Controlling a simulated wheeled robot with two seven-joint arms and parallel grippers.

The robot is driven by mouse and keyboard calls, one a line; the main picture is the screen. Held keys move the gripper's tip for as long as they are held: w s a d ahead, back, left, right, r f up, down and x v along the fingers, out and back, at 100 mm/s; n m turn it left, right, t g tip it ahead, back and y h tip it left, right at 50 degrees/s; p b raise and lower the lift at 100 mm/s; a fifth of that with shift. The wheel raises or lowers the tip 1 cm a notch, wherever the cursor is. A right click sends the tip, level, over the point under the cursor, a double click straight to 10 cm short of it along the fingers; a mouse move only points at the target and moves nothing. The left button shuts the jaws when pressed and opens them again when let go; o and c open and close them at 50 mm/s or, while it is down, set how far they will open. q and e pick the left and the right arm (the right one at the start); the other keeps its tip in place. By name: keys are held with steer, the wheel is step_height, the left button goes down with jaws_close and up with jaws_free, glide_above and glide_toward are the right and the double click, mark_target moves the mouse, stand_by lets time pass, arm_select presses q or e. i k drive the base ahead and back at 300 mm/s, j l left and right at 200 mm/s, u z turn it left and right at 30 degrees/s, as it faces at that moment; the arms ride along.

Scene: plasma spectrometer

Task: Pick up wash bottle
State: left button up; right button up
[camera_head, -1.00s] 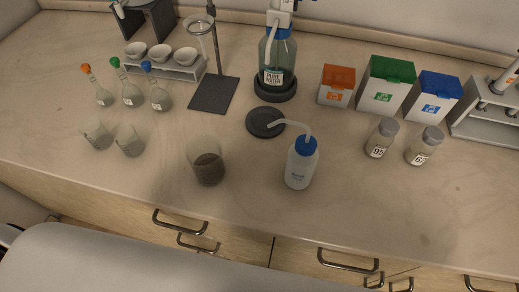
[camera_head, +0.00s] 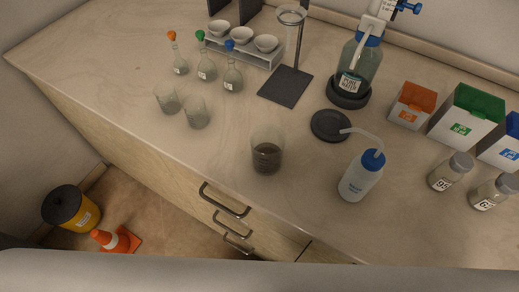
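The wash bottle (camera_head: 359,178) is white with a blue cap and a bent clear spout that points left. It stands upright on the bench near the front edge, right of the middle of the view. Its spout tip reaches the right rim of a round black disc (camera_head: 330,126). Neither gripper shows in the view.
A beaker with dark contents (camera_head: 267,153) stands left of the wash bottle. Two jars, one marked 95 (camera_head: 450,172), stand to its right. A large pure water bottle (camera_head: 358,68) stands behind. Flasks and empty beakers (camera_head: 196,112) are at left. Drawer handles (camera_head: 225,200) line the front.

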mark_target(365, 169)
steer(key=z, duration=0.9)
steer(key=k, duration=0.1)
